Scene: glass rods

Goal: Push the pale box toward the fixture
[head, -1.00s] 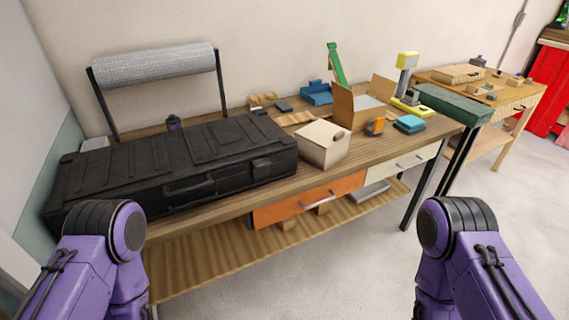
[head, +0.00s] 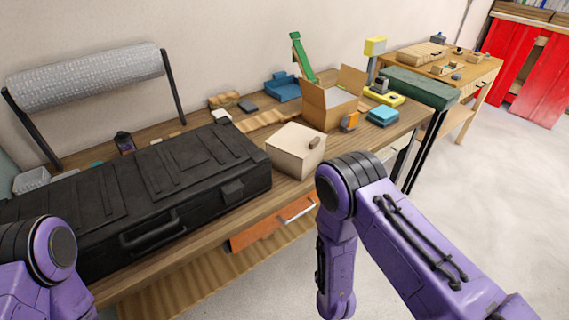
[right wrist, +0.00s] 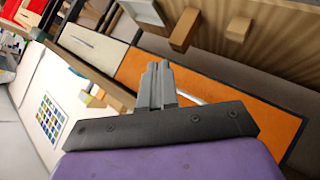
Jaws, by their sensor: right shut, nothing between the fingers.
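The pale box (head: 290,160) stands on the wooden workbench, just right of the black case, with a small brown spot near its upper right edge. No part is clearly identifiable as the fixture. My right gripper (right wrist: 158,72) shows in the right wrist view with its grey fingers together and empty, in front of an orange drawer front (right wrist: 205,85). In the head view my right arm is in front of the bench, right of and below the box, and its gripper is out of sight. I see no contact with the box. My left gripper is out of view.
The black case (head: 150,185) fills the bench's left part. Behind the box stand an open cardboard carton (head: 318,108), a green upright piece (head: 302,58) and blue items (head: 283,88).

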